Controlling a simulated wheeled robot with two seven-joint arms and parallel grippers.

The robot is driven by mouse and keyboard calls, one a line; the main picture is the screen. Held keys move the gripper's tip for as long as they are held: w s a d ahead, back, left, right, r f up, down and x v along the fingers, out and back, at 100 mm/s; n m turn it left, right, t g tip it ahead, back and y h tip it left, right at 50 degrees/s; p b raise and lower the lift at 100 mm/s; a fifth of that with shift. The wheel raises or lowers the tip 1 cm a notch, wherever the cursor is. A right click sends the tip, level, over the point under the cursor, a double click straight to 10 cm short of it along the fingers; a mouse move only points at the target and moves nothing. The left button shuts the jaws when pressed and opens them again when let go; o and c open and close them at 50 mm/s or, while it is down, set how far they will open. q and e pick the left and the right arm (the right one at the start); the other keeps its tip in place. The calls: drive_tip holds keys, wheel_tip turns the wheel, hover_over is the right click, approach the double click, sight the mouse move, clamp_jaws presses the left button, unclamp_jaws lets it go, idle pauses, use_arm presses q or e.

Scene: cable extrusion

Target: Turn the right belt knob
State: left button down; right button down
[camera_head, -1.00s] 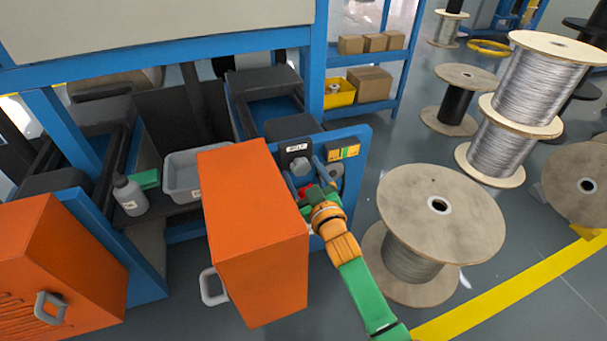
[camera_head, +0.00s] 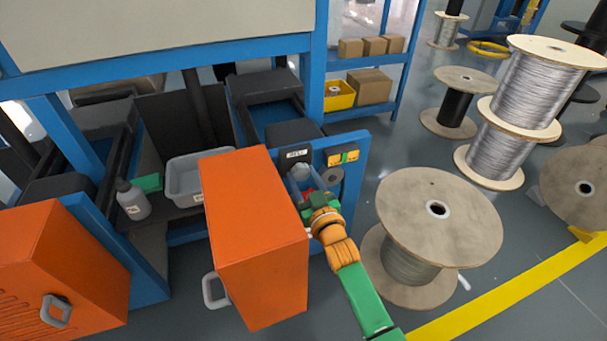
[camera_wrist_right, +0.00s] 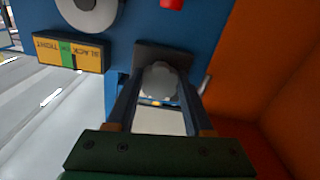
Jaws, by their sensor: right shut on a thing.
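The grey round belt knob (camera_wrist_right: 158,82) shows in the right wrist view on the blue machine panel, between the two fingers of my right gripper (camera_wrist_right: 158,95). The fingers are shut on it, one on each side. In the head view, my right gripper (camera_head: 302,183) reaches up to the panel below the BELT label (camera_head: 297,154). The gripper and wrist hide much of the knob there. My left gripper is in neither view.
An orange door (camera_head: 250,240) stands open close to the left of my right arm. A yellow-labelled box (camera_head: 343,155) is right of the knob. A large wooden cable spool (camera_head: 410,210) stands close on the arm's right.

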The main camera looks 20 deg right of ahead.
drive_tip(key=shift+m+p, duration=0.55)
drive_tip(key=shift+m, duration=0.65)
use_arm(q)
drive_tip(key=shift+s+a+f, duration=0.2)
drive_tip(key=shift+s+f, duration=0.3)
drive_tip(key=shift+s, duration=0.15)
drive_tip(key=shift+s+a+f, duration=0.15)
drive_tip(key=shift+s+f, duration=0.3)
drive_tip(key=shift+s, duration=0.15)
use_arm(e)
drive_tip(key=shift+m, duration=0.3)
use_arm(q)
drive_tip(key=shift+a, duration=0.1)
use_arm(e)
drive_tip(key=shift+c, duration=1.4)
unclamp_jaws()
drive_tip(key=shift+s+p, duration=0.2)
drive_tip(key=shift+p, duration=0.15)
use_arm(q)
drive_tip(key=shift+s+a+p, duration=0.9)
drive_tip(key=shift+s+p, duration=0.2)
drive_tip(key=shift+p, duration=0.05)
use_arm(e)
drive_tip(key=s, duration=0.6)
drive_tip(key=shift+s, duration=0.35)
